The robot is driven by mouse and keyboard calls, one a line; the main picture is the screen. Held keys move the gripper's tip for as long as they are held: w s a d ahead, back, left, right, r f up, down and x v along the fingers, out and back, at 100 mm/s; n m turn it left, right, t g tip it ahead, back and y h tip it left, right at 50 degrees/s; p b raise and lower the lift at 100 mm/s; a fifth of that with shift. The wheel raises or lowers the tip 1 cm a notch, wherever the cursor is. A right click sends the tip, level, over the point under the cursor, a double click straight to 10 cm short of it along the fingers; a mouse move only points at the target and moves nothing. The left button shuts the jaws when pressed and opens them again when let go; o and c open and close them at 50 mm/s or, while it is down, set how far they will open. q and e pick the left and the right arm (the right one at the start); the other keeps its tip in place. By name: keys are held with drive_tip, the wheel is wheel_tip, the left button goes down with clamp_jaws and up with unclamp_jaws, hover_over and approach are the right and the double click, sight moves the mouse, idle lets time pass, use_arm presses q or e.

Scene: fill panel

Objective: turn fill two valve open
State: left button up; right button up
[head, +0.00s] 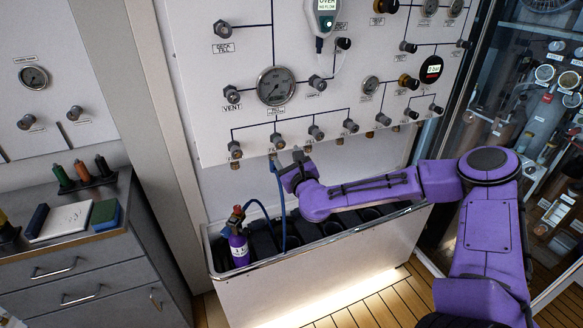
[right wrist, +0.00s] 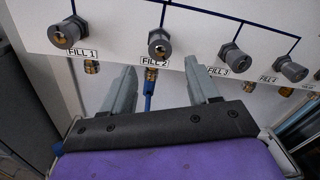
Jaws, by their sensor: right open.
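The fill two valve (right wrist: 159,43) is a metal knob on the white panel (right wrist: 105,18), with a "FILL 2" label (right wrist: 153,62) below it. In the head view it is the second knob (head: 277,140) from the left in the lower row. My right gripper (head: 287,161) is just below it. In the right wrist view, the open fingers (right wrist: 160,64) point at the panel on either side of the FILL 2 fitting, below the knob and empty; no contact shows. A blue hose (right wrist: 148,92) hangs from that fitting between the fingers. My left gripper is not in view.
Similar knobs, fill one (right wrist: 68,34) and fill three (right wrist: 234,58), flank it. The blue hose (head: 283,225) loops near a purple cylinder (head: 239,248) in an open trough (head: 320,262) below. A drawer cabinet (head: 95,245) stands at left, a glass-fronted cabinet (head: 520,120) at right.

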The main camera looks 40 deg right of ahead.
drive_tip(key=v, duration=0.4)
drive_tip(key=shift+s+a, duration=0.1)
drive_tip(key=shift+s, duration=0.25)
drive_tip(key=s+a+f+n+g+y, duration=0.1)
drive_tip(key=s+a+f+n+g, duration=0.25)
drive_tip(key=f+n, duration=0.3)
drive_tip(key=s+a+f+n+g+y+b, duration=0.1)
drive_tip(key=s+a+f+n+g, duration=0.1)
drive_tip(key=s+a+f+n, duration=0.35)
drive_tip(key=s+a+f+n+g+y, duration=0.1)
drive_tip(key=s+a+f+n+g, duration=0.15)
drive_tip(key=f+n, duration=0.55)
drive_tip(key=s+d+f+n+g, duration=0.1)
drive_tip(key=s+f+n+g, duration=0.2)
drive_tip(key=s+f, duration=0.4)
drive_tip(key=s+d+f+n+g+h+b, duration=0.1)
drive_tip(key=s+f+n, duration=0.4)
drive_tip(key=s, duration=1.1)
wheel_tip(320, 180, down, 4)
drive_tip(key=shift+s+d+r+g, duration=0.2)
drive_tip(key=shift+d+g, duration=0.3)
drive_tip(key=shift+g, duration=0.6)
